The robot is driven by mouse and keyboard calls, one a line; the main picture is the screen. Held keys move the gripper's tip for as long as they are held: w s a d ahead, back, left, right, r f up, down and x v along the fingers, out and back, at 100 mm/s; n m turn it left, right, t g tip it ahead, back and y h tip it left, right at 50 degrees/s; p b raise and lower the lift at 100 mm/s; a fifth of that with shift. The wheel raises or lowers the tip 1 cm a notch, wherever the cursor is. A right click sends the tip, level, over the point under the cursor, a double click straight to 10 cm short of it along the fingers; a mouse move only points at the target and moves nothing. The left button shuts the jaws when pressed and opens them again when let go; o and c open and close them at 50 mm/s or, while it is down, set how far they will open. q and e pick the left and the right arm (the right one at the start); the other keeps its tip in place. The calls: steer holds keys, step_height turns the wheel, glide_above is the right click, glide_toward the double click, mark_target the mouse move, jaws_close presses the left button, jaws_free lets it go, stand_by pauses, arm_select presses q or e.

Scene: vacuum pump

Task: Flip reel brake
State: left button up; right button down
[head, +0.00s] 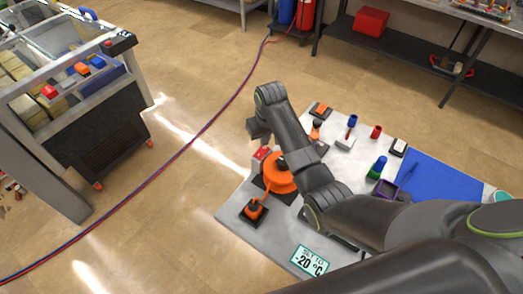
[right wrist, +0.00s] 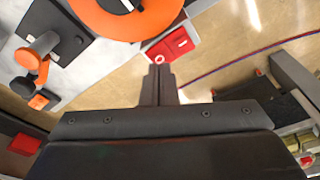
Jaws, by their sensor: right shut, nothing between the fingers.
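An orange reel (head: 281,181) sits near the left side of the grey table, partly hidden by my right arm. A red rocker switch (head: 262,153) marked with a white ring is beside the reel at the table edge; I take it for the reel brake. In the right wrist view the switch (right wrist: 170,46) lies just beyond my fingertips, beside the reel (right wrist: 120,20). My right gripper (head: 258,131) is above the table edge near the switch. Its fingers (right wrist: 159,70) are shut and empty, and I cannot tell whether they touch the switch. My left gripper is not in view.
An orange-handled fitting on a black base (head: 253,212) stands on the near left corner. A blue mat (head: 430,178), a green bottle (head: 377,168) and small parts lie to the right. A sign (head: 309,261) is at the front.

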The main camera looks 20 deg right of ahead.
mark_target(265, 148)
steer(key=shift+f+b, duration=0.35)
steer(key=shift+f, duration=0.55)
stand_by(0.7)
steer(key=shift+r+p, duration=0.95)
steer(key=shift+r, duration=2.6)
